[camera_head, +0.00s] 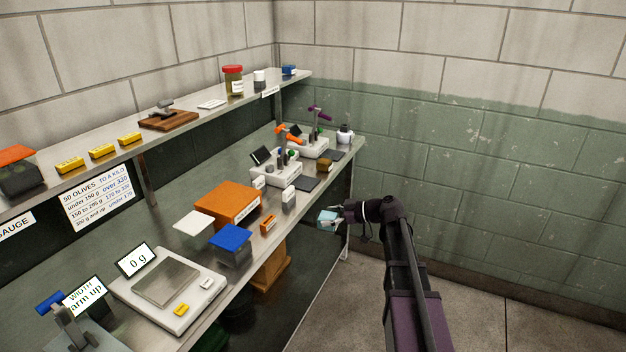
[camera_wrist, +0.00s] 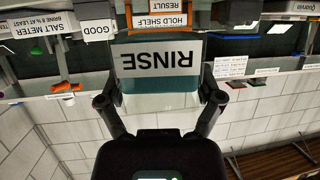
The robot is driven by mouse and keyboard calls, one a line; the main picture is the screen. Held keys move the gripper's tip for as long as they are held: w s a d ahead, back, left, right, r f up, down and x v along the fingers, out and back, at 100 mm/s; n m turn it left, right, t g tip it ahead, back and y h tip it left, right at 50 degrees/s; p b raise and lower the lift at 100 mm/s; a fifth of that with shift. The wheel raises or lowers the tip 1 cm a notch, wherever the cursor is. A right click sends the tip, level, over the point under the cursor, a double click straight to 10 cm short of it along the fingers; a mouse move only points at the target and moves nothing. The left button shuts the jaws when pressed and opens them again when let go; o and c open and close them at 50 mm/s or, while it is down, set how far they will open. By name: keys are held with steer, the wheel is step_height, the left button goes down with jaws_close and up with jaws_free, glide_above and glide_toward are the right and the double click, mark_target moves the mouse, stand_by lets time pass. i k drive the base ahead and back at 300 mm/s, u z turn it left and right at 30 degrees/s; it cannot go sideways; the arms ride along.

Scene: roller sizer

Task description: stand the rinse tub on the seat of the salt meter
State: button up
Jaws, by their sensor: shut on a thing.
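The rinse tub (camera_head: 327,219) is a small light-blue tub, held in the air just off the front edge of the bench in the head view. In the wrist view the tub (camera_wrist: 160,98) fills the middle, with its white RINSE label upside down. My gripper (camera_head: 338,214) is shut on the tub, with a finger at each side of it (camera_wrist: 160,100). A SALT METER sign (camera_wrist: 62,27) shows upside down at the upper left of the wrist view. Two white bench instruments, one with an orange lever (camera_head: 275,173) and one with a purple lever (camera_head: 314,147), stand beyond the tub; I cannot tell which is the salt meter.
An orange box (camera_head: 226,203), a blue-topped block (camera_head: 230,243) and a scale reading 0 g (camera_head: 168,285) stand along the bench. Small white boxes (camera_head: 289,198) and a dark pad (camera_head: 304,183) lie near its front edge. A shelf (camera_head: 190,119) runs above. Floor at right is clear.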

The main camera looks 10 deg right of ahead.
mark_target(307, 183)
steer(key=i, duration=0.85)
steer(key=u, duration=0.05)
